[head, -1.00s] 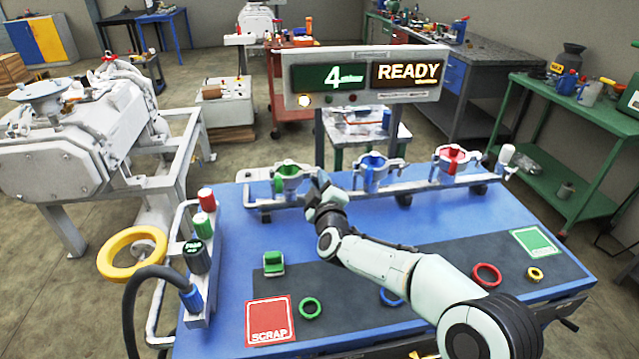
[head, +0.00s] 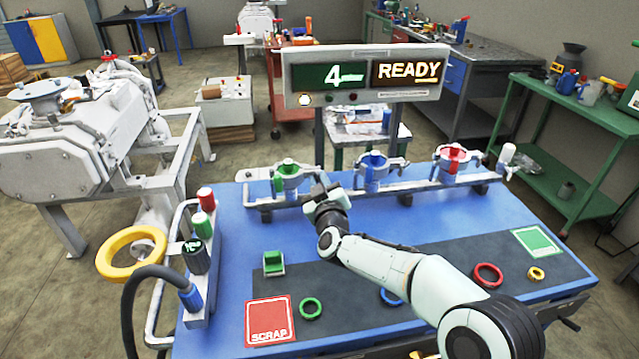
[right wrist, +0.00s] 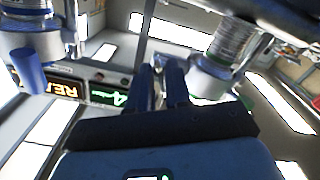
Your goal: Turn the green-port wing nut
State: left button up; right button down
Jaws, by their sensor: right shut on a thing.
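The green port (head: 287,171) is the leftmost of three clamped ports on the rail at the back of the blue table. My right gripper (head: 320,186) is at its right side, where it largely covers the wing nut. In the right wrist view my right gripper (right wrist: 170,82) is shut on the wing nut (right wrist: 158,88), a small metal piece between the two dark fingers. The green port's metal clamp body (right wrist: 222,58) shows just right of the fingers there. My left gripper is not in view.
The blue port (head: 373,171) is close to the right of my gripper, and the red port (head: 452,161) is farther right. A display (head: 362,76) reading 4 and READY stands behind the rail. Several coloured rings, a green block (head: 273,263) and a red SCRAP square (head: 270,320) are nearer.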

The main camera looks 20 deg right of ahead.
jog(key=m+b, duration=0.1)
jog(key=m, duration=0.4)
jog(key=shift+f+m, duration=0.1)
jog(key=shift+m, duration=0.3)
jog(key=m+b, duration=0.2)
jog(key=m, duration=0.1)
jog(key=shift+m, duration=0.3)
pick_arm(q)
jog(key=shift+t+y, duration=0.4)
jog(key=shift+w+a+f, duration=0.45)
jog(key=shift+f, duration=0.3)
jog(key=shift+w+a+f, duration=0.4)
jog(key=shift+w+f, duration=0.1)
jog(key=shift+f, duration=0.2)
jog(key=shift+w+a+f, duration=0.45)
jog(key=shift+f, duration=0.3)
pick_arm(e)
jog(key=shift+m, duration=0.9)
jog(key=c, duration=1.3)
grip_release()
